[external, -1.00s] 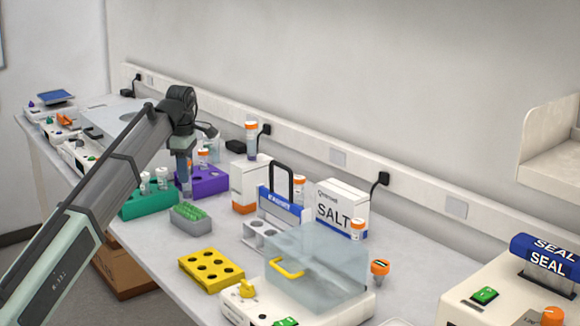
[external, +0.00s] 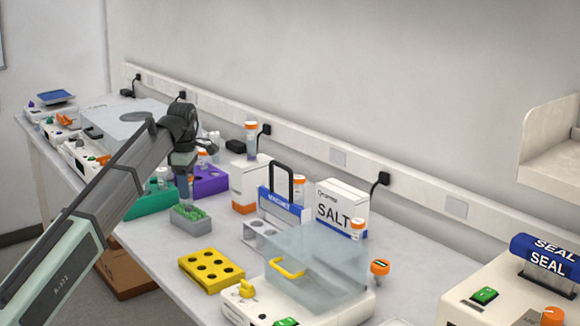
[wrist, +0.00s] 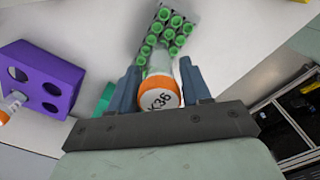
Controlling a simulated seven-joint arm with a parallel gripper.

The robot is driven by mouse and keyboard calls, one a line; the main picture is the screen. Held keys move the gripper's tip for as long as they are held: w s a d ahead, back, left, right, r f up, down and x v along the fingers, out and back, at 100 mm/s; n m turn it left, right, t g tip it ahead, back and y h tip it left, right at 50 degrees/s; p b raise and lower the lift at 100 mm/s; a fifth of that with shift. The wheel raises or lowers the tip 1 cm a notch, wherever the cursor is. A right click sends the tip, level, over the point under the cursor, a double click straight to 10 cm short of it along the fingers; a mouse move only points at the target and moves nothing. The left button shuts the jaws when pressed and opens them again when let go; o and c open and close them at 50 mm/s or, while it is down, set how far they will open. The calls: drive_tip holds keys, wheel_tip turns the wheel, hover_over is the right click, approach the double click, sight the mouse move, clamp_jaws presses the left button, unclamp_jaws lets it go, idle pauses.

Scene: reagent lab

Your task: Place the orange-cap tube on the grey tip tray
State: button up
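The orange-cap tube (wrist: 160,92) is between the two fingers of my gripper (wrist: 160,88) in the wrist view, its cap facing the camera and its clear body pointing away toward the tray. The gripper appears shut on it. The grey tip tray (external: 191,224), filled with green tips, sits on the bench; it shows at the top of the wrist view (wrist: 190,42). In the external view my gripper (external: 184,172) is above and slightly behind the tray. The held tube is hard to make out there. Whether its lower end touches the tips is not clear.
A green rack (external: 148,203) stands left of the tray and a purple rack (external: 211,181) behind it. A yellow rack (external: 211,271) is in front. A white box with an orange base (external: 248,184) and a clear-lidded device (external: 315,265) stand to the right.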

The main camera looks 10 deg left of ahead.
drive_tip(key=shift+o, duration=1)
drive_tip(key=shift+r, duration=0.1)
wheel_tip(320, 180, up, 12)
drive_tip(key=shift+r, duration=0.1)
